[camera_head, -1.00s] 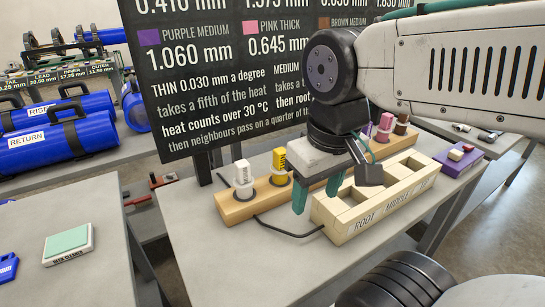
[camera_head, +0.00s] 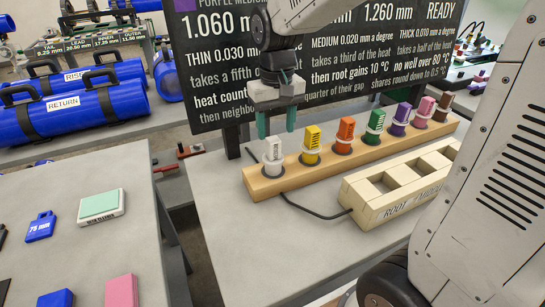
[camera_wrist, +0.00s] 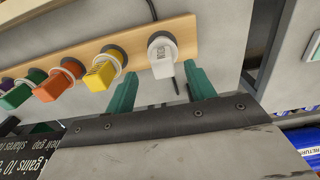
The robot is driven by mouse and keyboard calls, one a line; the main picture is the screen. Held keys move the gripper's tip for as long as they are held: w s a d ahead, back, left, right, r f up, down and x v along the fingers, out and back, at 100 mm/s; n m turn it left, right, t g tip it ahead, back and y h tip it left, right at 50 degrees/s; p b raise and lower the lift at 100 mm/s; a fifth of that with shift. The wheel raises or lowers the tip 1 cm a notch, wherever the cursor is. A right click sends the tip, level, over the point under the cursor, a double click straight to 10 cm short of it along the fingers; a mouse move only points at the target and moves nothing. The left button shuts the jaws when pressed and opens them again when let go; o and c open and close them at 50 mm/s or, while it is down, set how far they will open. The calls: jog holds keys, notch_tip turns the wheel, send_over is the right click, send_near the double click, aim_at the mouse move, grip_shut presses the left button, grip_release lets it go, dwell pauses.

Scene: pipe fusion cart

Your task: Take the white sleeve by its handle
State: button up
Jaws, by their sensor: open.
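The white sleeve (camera_head: 273,157) stands upright at the left end of a wooden rack (camera_head: 262,185), in a dark round seat. My gripper (camera_head: 277,124) is open and empty, with green fingers pointing down. It hangs above the white sleeve and appears apart from it. In the wrist view the fingers (camera_wrist: 161,92) lie on both sides of the gap. The sleeve's handle is its raised upper block with dark lettering.
Yellow (camera_head: 311,144), orange (camera_head: 344,136) and green (camera_head: 374,128) sleeves stand to the right on the rack, with several more beyond. A black board (camera_head: 225,85) rises close behind. A pale slotted tray (camera_head: 362,206) and a black cable (camera_head: 312,212) lie in front.

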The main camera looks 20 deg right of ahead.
aim_at(273, 139)
jog(key=f, duration=0.2)
jog(key=w+f, duration=0.1)
jog(key=f, duration=0.1)
jog(key=shift+a+f, duration=0.15)
jog(key=shift+f, duration=0.8)
jog(key=c, duration=1.1)
